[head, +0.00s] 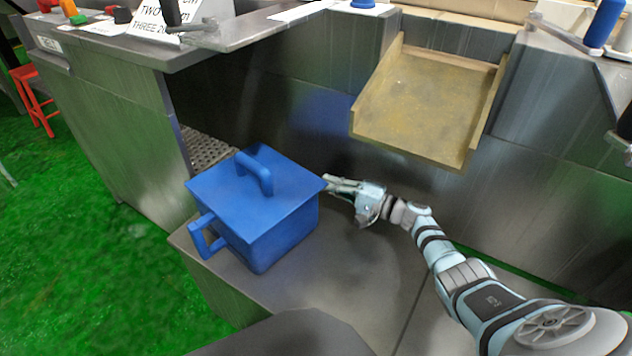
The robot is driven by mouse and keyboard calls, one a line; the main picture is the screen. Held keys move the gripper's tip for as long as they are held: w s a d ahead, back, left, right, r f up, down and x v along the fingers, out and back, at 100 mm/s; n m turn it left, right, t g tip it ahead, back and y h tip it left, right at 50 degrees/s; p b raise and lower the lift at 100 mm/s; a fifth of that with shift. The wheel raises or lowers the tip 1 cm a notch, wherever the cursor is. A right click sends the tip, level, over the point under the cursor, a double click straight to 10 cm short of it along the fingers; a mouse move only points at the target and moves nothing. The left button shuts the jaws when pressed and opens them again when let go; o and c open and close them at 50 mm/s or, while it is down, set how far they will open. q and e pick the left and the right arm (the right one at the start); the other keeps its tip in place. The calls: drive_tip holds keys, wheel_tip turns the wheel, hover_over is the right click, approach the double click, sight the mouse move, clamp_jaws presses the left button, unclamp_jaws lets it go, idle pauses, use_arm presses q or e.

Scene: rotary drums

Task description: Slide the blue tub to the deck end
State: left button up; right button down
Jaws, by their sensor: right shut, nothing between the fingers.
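The blue tub (275,226) is a square box with a flat lid, a loop handle on top and another handle on its near left side. It stands upright on the grey metal deck (345,279), close to the deck's left edge. My right gripper (330,185) is shut and empty at the tub's right side, by the lid's right corner. I cannot tell whether its fingertips touch the tub. My left gripper is not in view.
A tan open chute (424,98) juts out above the deck at the back. A metal counter with signs (178,20) stands at the upper left. The deck right of the tub is clear apart from my right arm. A red stool (35,95) stands on the green floor.

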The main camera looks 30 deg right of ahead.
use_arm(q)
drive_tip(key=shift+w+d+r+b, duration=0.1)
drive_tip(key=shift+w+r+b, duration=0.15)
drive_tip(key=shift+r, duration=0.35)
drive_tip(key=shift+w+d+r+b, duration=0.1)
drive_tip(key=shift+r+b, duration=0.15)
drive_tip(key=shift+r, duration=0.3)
use_arm(e)
drive_tip(key=shift+x, duration=2)
drive_tip(key=shift+a, duration=0.1)
drive_tip(key=shift+s+a+p, duration=0.25)
drive_tip(key=shift+a+p, duration=0.1)
drive_tip(key=shift+a, duration=0.2)
drive_tip(key=shift+s+a+p, duration=0.25)
drive_tip(key=shift+a+p, duration=0.05)
drive_tip(key=shift+a, duration=0.25)
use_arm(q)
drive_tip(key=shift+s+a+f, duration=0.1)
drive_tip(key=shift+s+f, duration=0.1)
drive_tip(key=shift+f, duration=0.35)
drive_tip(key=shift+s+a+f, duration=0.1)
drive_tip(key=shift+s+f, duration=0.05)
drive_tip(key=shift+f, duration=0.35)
use_arm(e)
drive_tip(key=shift+d, duration=0.1)
